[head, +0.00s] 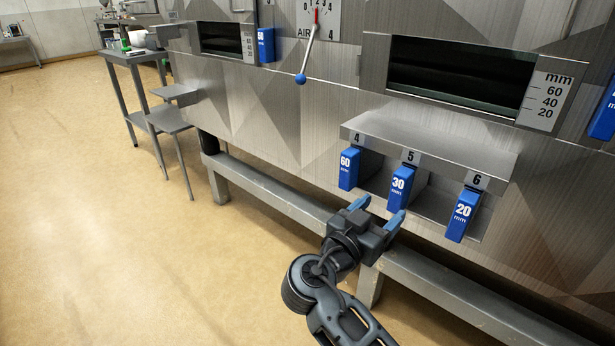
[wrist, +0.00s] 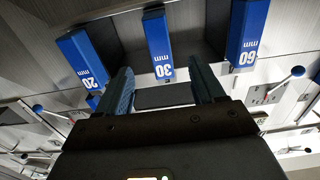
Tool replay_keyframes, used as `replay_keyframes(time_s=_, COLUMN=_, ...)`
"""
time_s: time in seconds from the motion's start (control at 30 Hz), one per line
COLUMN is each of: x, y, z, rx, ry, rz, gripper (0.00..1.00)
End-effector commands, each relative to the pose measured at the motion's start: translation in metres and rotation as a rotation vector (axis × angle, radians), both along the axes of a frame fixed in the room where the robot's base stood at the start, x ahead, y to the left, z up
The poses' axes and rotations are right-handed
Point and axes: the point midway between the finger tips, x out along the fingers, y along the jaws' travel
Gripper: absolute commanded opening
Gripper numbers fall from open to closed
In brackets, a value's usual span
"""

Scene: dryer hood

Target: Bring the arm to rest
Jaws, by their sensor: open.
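My gripper (head: 378,214) is open and empty in the head view, with its two blue fingers apart. It is in front of and a little below the blue block marked 30 mm (head: 400,188), apart from it as far as I can tell. In the wrist view, which is upside down, my gripper (wrist: 165,92) shows its two blue fingers spread, with the 30 mm block (wrist: 158,45) beyond and between them. My black arm reaches up from the bottom of the head view.
A metal shelf (head: 430,139) holds blue blocks marked 60 mm (head: 348,168) and 20 mm (head: 463,215) in numbered bays. A grey beam (head: 270,188) runs along below the hood. A lever with a blue ball (head: 301,78) hangs above. A side table (head: 135,55) stands left; the left floor is clear.

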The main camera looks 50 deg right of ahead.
Motion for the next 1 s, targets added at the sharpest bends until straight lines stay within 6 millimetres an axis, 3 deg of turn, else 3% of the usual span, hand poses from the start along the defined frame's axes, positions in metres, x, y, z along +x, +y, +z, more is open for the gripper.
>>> replay_keyframes(time_s=0.27, x=-0.001, y=0.000, z=-0.005, rx=0.007, ry=0.020, rz=0.021, gripper=0.68)
replay_keyframes(time_s=0.47, x=-0.013, y=0.013, z=-0.053, rx=0.091, ry=0.205, rz=0.244, gripper=0.68)
replay_keyframes(time_s=0.6, x=-0.030, y=0.040, z=-0.097, rx=0.169, ry=0.366, rz=0.498, gripper=0.68)
replay_keyframes(time_s=0.73, x=-0.054, y=0.074, z=-0.127, rx=0.226, ry=0.473, rz=0.732, gripper=0.68)
replay_keyframes(time_s=0.87, x=-0.085, y=0.113, z=-0.143, rx=0.267, ry=0.530, rz=0.954, gripper=0.68)
replay_keyframes(time_s=1.0, x=-0.121, y=0.157, z=-0.143, rx=0.291, ry=0.536, rz=1.171, gripper=0.68)
